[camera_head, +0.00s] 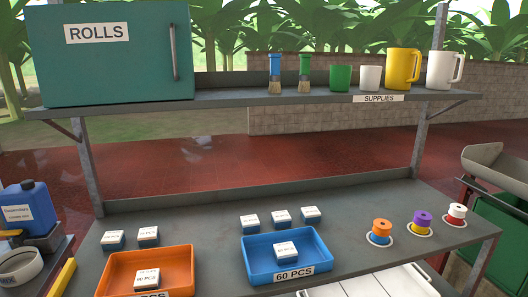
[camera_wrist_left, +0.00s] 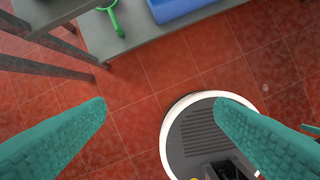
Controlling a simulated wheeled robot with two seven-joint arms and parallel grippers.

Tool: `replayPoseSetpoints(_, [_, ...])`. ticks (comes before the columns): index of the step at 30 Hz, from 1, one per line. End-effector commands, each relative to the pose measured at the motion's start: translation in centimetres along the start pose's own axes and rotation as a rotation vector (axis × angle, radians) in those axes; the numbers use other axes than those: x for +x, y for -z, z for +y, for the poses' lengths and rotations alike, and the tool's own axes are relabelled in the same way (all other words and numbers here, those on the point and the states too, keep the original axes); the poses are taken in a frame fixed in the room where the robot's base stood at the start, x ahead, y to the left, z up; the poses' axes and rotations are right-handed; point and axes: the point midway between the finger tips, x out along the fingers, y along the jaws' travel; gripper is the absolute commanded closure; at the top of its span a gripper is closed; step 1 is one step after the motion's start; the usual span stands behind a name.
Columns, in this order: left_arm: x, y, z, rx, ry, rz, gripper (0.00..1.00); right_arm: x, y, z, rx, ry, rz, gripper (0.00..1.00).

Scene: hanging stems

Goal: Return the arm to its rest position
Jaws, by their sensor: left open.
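My left gripper (camera_wrist_left: 161,104) shows only in the left wrist view. Its two teal textured fingers are wide apart with nothing between them. Red tiled floor (camera_wrist_left: 150,75) and my round base lie below it. Neither of my arms shows in the head view, and my right gripper is not in view.
In the head view, a grey bench (camera_head: 200,225) carries an orange tray (camera_head: 115,268), a blue tray (camera_head: 318,243), small boxes and spools. The shelf (camera_head: 230,98) above holds a teal ROLLS cabinet (camera_head: 120,70), brushes and cups. A grey surface (camera_wrist_left: 135,45) shows in the wrist view.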

Motion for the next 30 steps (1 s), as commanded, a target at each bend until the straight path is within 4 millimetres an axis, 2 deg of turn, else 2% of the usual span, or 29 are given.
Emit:
replayPoseSetpoints(1, [2.3,0.9,-0.1,0.001,0.001,0.017,0.22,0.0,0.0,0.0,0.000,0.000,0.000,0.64])
replayPoseSetpoints(5, [8.7,4.1,-0.4,0.007,0.005,0.047,0.22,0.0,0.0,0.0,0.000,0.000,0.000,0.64])
replayPoseSetpoints(6, [10.7,5.5,-0.5,0.009,0.006,0.058,0.22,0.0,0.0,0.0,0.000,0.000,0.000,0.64])
replayPoseSetpoints(9, [15.0,9.4,-0.7,0.014,0.009,0.083,0.22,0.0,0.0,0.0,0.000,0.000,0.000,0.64])
replayPoseSetpoints(13, [19.3,15.3,-0.9,0.022,0.013,0.116,0.22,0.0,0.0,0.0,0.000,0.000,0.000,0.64])
replayPoseSetpoints(18, [21.9,22.0,-0.9,0.030,0.015,0.146,0.22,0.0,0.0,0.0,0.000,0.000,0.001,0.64])
replayPoseSetpoints(21, [22.4,24.5,-0.9,0.034,0.016,0.156,0.22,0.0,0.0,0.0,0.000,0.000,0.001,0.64])
replayPoseSetpoints(25, [22.6,25.9,-0.9,0.036,0.016,0.160,0.22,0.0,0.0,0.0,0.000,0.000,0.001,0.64])
replayPoseSetpoints(30, [22.6,26.1,-0.9,0.036,0.016,0.160,0.22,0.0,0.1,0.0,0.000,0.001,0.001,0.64])
